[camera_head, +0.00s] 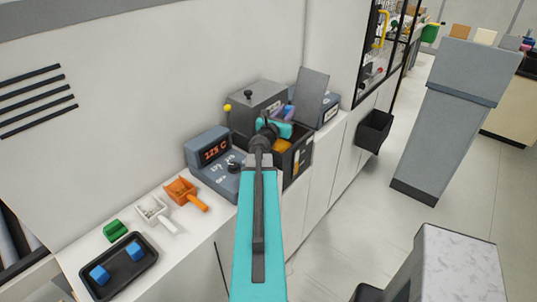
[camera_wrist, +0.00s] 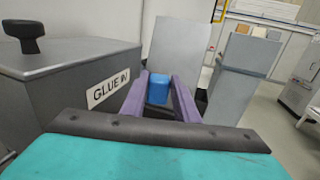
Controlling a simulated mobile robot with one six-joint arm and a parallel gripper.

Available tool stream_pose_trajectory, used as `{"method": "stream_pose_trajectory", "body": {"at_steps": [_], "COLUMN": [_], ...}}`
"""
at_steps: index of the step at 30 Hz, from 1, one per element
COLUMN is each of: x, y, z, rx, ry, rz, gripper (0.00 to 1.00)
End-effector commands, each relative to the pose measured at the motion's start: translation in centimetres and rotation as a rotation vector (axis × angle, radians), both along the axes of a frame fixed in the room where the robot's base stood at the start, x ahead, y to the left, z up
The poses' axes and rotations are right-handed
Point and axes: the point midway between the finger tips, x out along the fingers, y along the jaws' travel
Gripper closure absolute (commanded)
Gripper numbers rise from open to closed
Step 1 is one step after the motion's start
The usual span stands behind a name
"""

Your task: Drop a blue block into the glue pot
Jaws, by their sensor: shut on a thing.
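My gripper (camera_wrist: 160,82) has purple fingers and is shut on a blue block (camera_wrist: 158,93) in the wrist view. In the head view my gripper (camera_head: 288,112) is small and partly hidden by my teal arm, above or beside the glue machine. The glue pot (camera_wrist: 75,75) is a grey housing labelled "GLUE IN" at the left of the wrist view; it also shows in the head view (camera_head: 250,100). A grey raised panel (camera_wrist: 180,45) stands beyond the block. The pot's opening is hidden, so I cannot tell whether the block is over it.
A black tray (camera_head: 122,281) with two blue blocks lies on the white counter. A green block (camera_head: 115,230), a white scoop (camera_head: 154,211) and an orange scoop (camera_head: 184,193) are near it. A display (camera_head: 213,150) reads 125 C. A grey pedestal (camera_head: 440,120) stands right.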

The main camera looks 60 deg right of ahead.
Motion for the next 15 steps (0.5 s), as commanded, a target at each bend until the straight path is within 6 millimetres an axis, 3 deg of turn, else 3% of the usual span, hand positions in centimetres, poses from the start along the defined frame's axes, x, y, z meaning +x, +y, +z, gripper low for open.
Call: {"method": "stream_pose_trajectory", "body": {"at_steps": [15], "x": [-0.1], "y": [0.0], "z": [-4.5], "rx": [0.0], "ry": [0.0], "rz": [-0.002], "gripper": [0.95]}}
